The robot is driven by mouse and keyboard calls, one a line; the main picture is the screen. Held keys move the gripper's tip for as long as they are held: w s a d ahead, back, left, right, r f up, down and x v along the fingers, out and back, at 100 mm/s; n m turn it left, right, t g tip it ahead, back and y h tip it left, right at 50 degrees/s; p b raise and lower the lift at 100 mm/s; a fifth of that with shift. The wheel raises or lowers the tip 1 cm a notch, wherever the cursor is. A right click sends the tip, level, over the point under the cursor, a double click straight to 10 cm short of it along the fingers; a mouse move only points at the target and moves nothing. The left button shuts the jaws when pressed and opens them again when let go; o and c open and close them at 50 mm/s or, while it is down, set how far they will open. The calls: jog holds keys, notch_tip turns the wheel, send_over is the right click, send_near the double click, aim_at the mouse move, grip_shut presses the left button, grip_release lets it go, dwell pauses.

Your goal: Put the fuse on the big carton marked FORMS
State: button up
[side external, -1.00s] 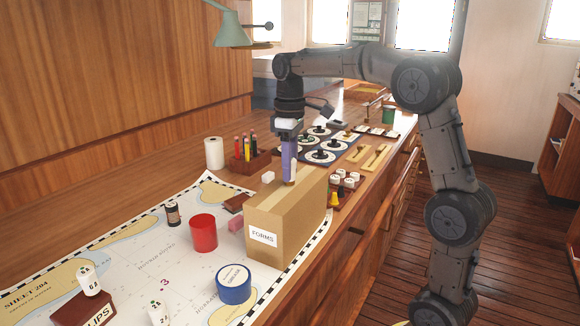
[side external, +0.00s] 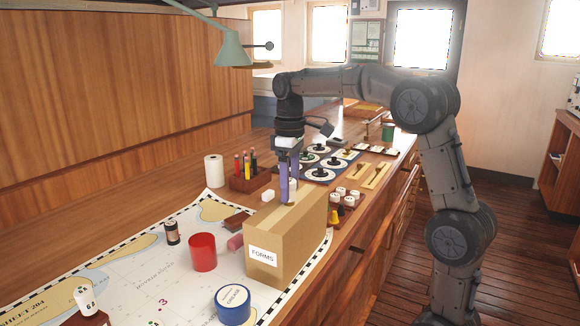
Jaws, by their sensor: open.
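The big carton marked FORMS (side external: 262,256) stands upright on the chart at the near edge of the counter. My gripper (side external: 288,201) points down with open fingers, its tips at the top of the carton. A small tan patch shows by the fingertips; I cannot tell whether it is the fuse or part of the carton. A white cylinder with dark markings (side external: 84,298) stands at lower left and looks like a fuse, but its marking is too small to read surely.
A red cylinder (side external: 202,253), a blue tape roll (side external: 233,305), a dark small cylinder (side external: 172,233) and a pink block (side external: 236,242) lie left of the carton. A pen rack (side external: 249,180) and white roll (side external: 214,170) stand behind. A green lamp (side external: 231,47) hangs above.

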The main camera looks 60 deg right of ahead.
notch_tip(320, 180, up, 11)
jog(key=s+a+t, duration=0.1)
jog(key=s+a, duration=0.4)
jog(key=s+a+f+m+t, duration=0.1)
jog(key=s+a+f, duration=0.3)
jog(key=s+f, duration=0.4)
jog(key=s+a+f+m+t, duration=0.1)
jog(key=s+a+f+t, duration=0.2)
jog(key=s+f, duration=0.5)
jog(key=shift+a+t, duration=0.3)
jog(key=shift+a, duration=0.2)
